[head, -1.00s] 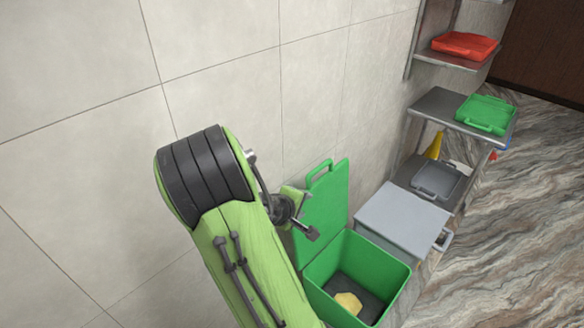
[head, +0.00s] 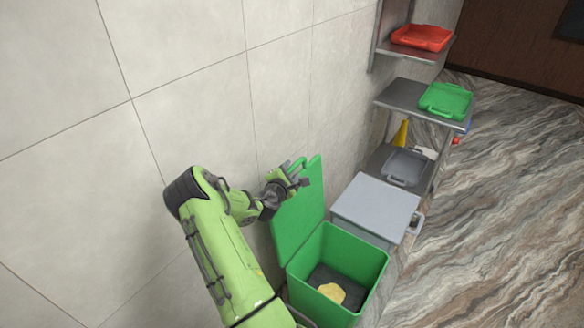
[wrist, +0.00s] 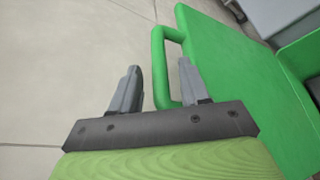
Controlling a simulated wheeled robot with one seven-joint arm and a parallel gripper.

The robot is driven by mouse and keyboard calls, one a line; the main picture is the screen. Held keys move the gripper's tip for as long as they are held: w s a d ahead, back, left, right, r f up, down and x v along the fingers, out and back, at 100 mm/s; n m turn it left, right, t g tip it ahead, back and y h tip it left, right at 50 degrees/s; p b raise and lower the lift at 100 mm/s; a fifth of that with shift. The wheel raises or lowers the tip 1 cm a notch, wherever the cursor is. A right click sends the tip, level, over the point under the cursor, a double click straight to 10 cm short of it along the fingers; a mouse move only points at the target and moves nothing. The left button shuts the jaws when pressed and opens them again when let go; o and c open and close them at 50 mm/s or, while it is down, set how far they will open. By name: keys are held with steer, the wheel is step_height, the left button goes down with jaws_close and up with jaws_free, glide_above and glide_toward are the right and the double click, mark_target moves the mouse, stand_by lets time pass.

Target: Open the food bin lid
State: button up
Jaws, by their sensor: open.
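The green food bin (head: 352,249) stands on the floor by the wall with its top open. Its green lid (head: 299,218) stands upright on the wall side, with a loop handle at its upper edge. A yellowish piece (head: 332,292) lies on the dark bottom inside the bin. My gripper (head: 300,182) is by the lid's handle. In the wrist view my gripper's fingers (wrist: 160,85) are apart, and the lid handle (wrist: 160,62) is near the right finger with a bar seen between the fingers. I cannot tell whether they touch. The lid also fills the wrist view's right side (wrist: 235,85).
A grey bin (head: 375,203) stands just behind the green one. Metal shelves beyond hold a grey tray (head: 406,166), a green tray (head: 446,100) and a red tray (head: 422,37). The tiled wall is close on the left. The marbled floor (head: 500,230) on the right is clear.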

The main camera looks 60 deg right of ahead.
steer(key=shift+x, duration=1.55)
steer(key=shift+a, duration=0.1)
jaws_close()
